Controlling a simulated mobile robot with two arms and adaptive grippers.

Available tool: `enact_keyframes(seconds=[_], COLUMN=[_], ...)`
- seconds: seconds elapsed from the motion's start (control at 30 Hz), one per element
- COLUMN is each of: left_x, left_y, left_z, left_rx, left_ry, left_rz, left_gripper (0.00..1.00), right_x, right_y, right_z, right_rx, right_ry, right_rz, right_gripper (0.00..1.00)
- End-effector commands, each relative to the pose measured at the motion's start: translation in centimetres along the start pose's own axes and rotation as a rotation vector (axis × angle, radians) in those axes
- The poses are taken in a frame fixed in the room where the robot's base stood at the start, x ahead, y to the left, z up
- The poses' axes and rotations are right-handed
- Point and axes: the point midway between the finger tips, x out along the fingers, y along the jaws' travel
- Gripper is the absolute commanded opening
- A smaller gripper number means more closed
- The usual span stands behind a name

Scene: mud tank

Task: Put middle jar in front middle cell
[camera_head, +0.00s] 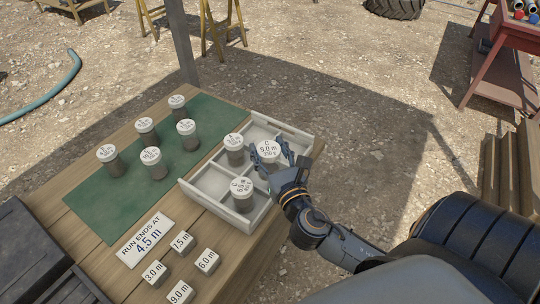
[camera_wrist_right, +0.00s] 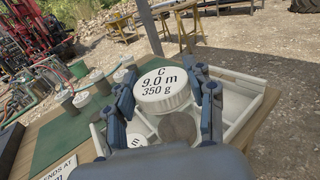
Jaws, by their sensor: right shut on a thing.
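My right gripper (camera_head: 277,163) is shut on a grey jar with a white lid (camera_head: 267,150), over the right part of the divided pale tray (camera_head: 218,207). In the right wrist view the lid (camera_wrist_right: 165,88) reads C, 9.0 m, 350 g, with a finger on each side. Whether the jar touches the cell floor is hidden. A second jar (camera_head: 234,146) stands in the tray to its left, and a third (camera_head: 242,191) stands nearer the tray's front corner. The cell between them at left looks empty. My left gripper is not in view.
Several lidded jars (camera_head: 151,160) stand on a green mat (camera_head: 100,202) left of the tray. A sign (camera_head: 145,238) reads "RUN ENDS AT 4.5 m". Small labelled blocks (camera_head: 181,242) lie in front on the wooden table (camera_head: 75,215). Dark cases (camera_head: 30,245) sit at the left.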

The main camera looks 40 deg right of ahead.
Motion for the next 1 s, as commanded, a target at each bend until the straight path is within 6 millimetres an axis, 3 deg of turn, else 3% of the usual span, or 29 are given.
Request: enact_keyframes(seconds=[0.07,0.1,0.3,0.5,0.73,1.0], left_x=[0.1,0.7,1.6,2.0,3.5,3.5], left_y=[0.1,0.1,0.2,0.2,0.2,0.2], left_z=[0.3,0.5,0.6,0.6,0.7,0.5], left_rx=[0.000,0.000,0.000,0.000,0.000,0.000], left_ry=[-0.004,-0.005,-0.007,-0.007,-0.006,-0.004], left_rz=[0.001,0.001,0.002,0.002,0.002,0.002], left_gripper=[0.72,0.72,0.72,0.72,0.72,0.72], right_x=[2.0,2.5,4.8,5.8,6.2,6.2], right_y=[-0.7,-0.9,-1.6,-1.9,-2.0,-2.0], right_z=[-0.7,-2.1,-5.0,-6.1,-9.5,-9.7], right_rx=[-0.004,-0.003,-0.001,-0.001,0.000,-0.001], right_ry=[-0.005,-0.002,-0.002,-0.003,-0.001,-0.002], right_rz=[-0.002,-0.003,-0.001,0.000,0.001,0.001], right_gripper=[0.07,0.07,0.07,0.07,0.07,0.07])
